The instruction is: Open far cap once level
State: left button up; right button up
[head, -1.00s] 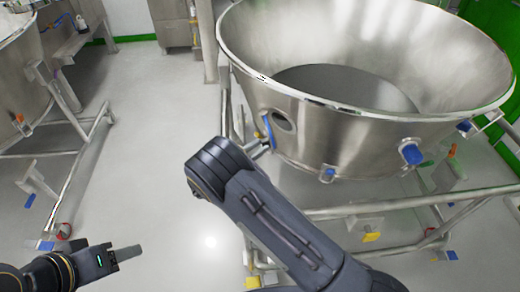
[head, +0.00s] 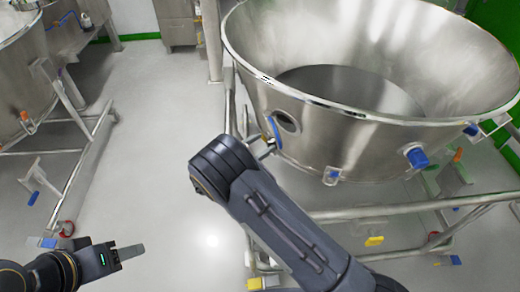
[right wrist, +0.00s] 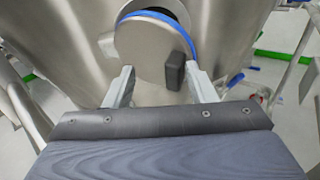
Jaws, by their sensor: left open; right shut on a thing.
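A large steel bowl (head: 345,142) stands on a tubular frame at the right of the head view. A dark round port (head: 288,121) shows in its near left wall, with a blue-edged cap (head: 272,131) swung out beside it. In the right wrist view the cap (right wrist: 148,45) is a grey disc with a blue rim and a dark block, partly covering the port. My right gripper (right wrist: 160,78) has its fingers either side of the cap's lower part and is shut on it; exact contact is unclear. My left gripper (head: 128,253) is open and empty, low at the left, far from the bowl.
Blue fittings (head: 416,157) stick out from the bowl's wall. Frame rails (head: 400,208) and yellow pedals (head: 374,241) lie below it. Another steel vessel on a frame (head: 75,170) stands at the left. The floor (head: 165,150) between is clear.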

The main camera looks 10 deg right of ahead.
jog(key=s+a+r, duration=0.3)
jog(key=s+r, duration=0.9)
jog(key=s, duration=0.1)
jog(key=shift+s+p, duration=0.3)
jog(key=shift+p, duration=0.1)
jog(key=shift+r, duration=0.1)
